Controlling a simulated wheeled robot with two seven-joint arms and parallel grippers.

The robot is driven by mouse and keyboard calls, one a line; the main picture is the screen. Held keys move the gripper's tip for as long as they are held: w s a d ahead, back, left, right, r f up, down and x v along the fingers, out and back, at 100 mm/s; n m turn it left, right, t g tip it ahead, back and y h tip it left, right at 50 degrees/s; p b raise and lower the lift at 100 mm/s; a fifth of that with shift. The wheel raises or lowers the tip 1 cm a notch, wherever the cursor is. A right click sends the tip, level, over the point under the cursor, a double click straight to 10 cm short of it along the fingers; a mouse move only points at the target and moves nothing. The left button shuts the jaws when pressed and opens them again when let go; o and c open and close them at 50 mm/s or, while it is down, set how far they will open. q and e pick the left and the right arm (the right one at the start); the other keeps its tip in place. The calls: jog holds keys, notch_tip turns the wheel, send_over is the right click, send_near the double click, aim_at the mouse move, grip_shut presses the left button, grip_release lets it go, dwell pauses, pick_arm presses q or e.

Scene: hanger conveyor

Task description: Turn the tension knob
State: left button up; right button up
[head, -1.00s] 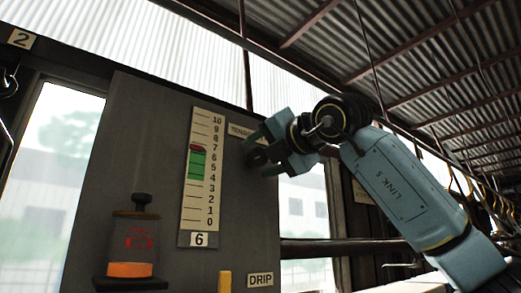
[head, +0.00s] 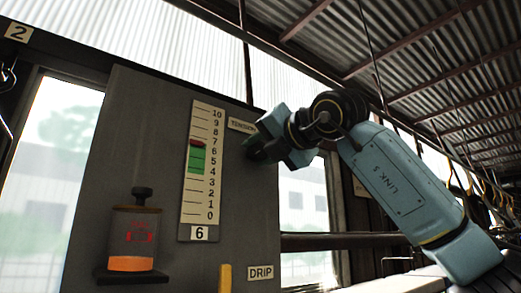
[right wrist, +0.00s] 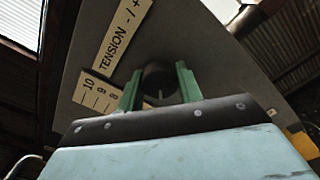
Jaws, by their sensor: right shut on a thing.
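The dark round tension knob (right wrist: 160,75) is on the grey panel (head: 150,90), below the "TENSION - / +" label (right wrist: 124,32). My right gripper (head: 257,147) reaches it from the right. In the right wrist view its green fingers (right wrist: 159,84) stand on both sides of the knob, shut on it. In the head view the gripper mostly hides the knob. Left of it, the tension scale (head: 201,165) runs from 0 to 10. My left gripper is not in view.
A jar with orange contents (head: 133,240) stands on a small shelf at the panel's left. A "6" plate (head: 199,233) sits under the scale. A "DRIP" label (head: 260,272) and a yellow piece (head: 225,279) are low on the panel. Hangers line the far right.

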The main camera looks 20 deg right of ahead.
jog(key=n, duration=0.3)
jog(key=shift+n, duration=0.4)
jog(key=o, duration=1)
jog(key=shift+s, duration=0.1)
jog(key=b+v, duration=0.3)
jog(key=v, duration=1)
jog(key=shift+s, duration=0.15)
